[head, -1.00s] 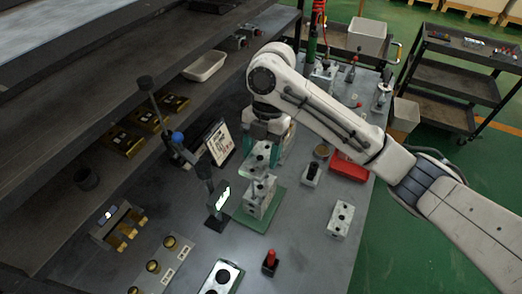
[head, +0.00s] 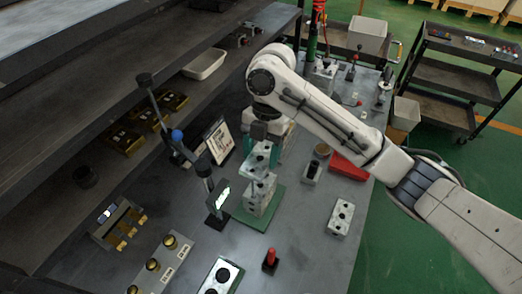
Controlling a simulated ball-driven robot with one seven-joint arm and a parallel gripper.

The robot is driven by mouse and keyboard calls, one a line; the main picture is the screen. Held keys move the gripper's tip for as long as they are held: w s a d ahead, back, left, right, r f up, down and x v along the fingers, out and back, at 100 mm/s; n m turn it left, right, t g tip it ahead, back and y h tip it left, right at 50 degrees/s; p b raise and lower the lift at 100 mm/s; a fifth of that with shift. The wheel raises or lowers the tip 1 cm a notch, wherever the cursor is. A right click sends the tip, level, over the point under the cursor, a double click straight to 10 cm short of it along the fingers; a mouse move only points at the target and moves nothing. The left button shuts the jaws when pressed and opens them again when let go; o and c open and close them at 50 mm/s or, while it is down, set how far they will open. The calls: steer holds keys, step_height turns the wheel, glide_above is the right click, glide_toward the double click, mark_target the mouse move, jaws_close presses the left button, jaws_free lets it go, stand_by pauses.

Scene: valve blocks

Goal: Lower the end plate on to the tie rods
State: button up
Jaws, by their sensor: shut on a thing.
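My gripper (head: 263,142) is shut on the end plate (head: 262,158), a silver block with dark holes. The plate is above a stack of silver valve blocks (head: 259,192), which stands on a green base plate (head: 270,213). In this view the end plate overlaps the top of the stack, and the size of any gap is hard to judge. The tie rods are too small or too hidden to make out. My fingers are partly hidden by the wrist.
A small lit display (head: 221,197) on a stand and a blue-knobbed lever (head: 177,136) are close on the left. A red tray (head: 348,165) and a loose silver block (head: 340,217) lie to the right. A red-topped peg (head: 270,257) stands in front.

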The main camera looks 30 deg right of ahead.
mark_target(265, 151)
steer(key=shift+f+b, duration=2.95)
steer(key=shift+f, duration=1.35)
steer(key=o, duration=1.3)
steer(key=shift+o, duration=0.2)
steer(key=v, duration=1.1)
steer(key=shift+a, duration=0.1)
steer(key=shift+f, duration=0.15)
